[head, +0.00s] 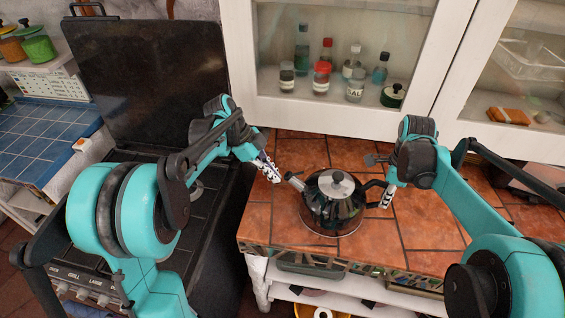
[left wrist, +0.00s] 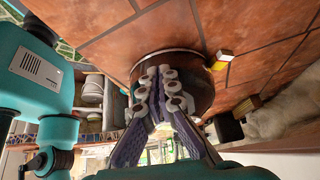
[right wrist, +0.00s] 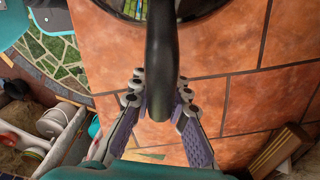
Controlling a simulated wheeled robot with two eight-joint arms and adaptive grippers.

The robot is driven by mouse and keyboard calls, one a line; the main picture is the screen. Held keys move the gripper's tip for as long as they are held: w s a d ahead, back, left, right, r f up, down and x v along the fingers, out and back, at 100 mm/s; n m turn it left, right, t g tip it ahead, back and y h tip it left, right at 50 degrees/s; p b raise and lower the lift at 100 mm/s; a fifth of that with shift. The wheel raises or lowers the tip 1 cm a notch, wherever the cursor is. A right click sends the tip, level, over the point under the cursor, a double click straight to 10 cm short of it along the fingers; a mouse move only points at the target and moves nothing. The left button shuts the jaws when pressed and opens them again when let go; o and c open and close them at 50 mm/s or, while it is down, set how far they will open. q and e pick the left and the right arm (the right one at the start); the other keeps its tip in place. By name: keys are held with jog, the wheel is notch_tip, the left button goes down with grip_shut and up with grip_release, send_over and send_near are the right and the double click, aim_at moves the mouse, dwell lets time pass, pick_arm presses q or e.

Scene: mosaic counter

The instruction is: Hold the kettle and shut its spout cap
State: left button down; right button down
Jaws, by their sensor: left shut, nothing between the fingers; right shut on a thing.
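The glossy black kettle (head: 335,212) stands upright on the tiled counter, with a pale lid on top. Its spout (head: 295,181) points left and its dark handle (head: 374,185) points right. The spout cap is too small to tell open from shut. My left gripper (head: 272,175) is shut and empty, just left of the spout tip and apart from it; its closed fingers show in the left wrist view (left wrist: 160,85). My right gripper (head: 386,199) is shut on the kettle handle; in the right wrist view its fingers lie on both sides of the black handle (right wrist: 160,60).
The terracotta counter (head: 420,225) is clear around the kettle. A white cabinet (head: 330,115) with bottles and jars behind glass stands behind it. A black stove (head: 215,255) with a raised lid (head: 140,70) is at the left. The counter's front edge is close to the kettle.

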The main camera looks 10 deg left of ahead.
pick_arm(q)
jog(key=shift+d, duration=0.1)
jog(key=shift+d+r, duration=0.45)
jog(key=shift+d, duration=0.1)
jog(key=a+r, duration=0.1)
jog(key=a, duration=1.2)
jog(key=shift+w+a, duration=0.2)
jog(key=shift+w, duration=0.05)
pick_arm(e)
jog(key=c, duration=1.4)
grip_release()
